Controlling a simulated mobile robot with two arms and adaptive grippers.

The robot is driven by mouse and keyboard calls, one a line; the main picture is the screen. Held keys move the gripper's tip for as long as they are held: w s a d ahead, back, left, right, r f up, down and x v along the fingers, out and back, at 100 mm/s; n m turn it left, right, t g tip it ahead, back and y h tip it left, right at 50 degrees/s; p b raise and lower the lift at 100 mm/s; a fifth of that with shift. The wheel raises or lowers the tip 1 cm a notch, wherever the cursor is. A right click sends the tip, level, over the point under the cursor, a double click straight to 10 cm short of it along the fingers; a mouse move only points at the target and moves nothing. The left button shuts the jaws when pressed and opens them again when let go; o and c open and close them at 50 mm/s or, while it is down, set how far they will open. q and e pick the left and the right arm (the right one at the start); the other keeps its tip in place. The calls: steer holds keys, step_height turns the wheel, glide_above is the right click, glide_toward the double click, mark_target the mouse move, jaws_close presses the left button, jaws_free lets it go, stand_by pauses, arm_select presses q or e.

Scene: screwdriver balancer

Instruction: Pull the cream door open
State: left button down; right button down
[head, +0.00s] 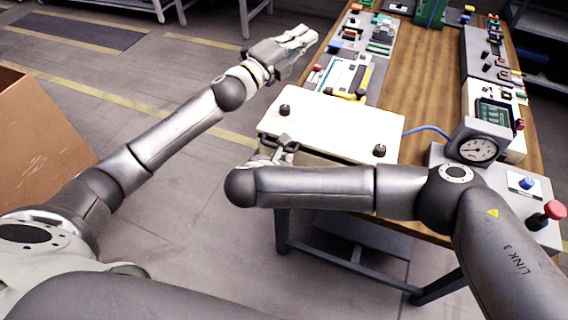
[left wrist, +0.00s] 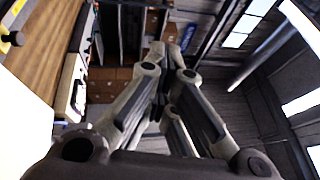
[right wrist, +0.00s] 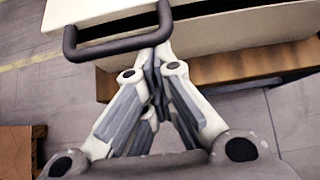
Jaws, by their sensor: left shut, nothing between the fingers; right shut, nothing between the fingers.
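The cream door (head: 330,125) is a flat pale panel on the near end of the workbench, with dark knobs on it. A dark bar handle (right wrist: 115,45) sticks out from its near edge in the right wrist view. My right gripper (right wrist: 158,52) is shut and empty, its fingertips at the right end of the handle; whether they touch it I cannot tell. In the head view the right gripper (head: 276,154) is partly hidden by my forearm. My left gripper (head: 303,36) is shut and empty, held out over the floor left of the bench.
The wooden workbench (head: 420,85) carries several devices. A round gauge (head: 477,149) with a blue hose stands right of the door, near a red knob (head: 555,209). A cardboard box (head: 40,130) stands at the left. The floor between box and bench is clear.

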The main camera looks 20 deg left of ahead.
arm_select(q)
steer(key=c, duration=1.8)
jaws_free()
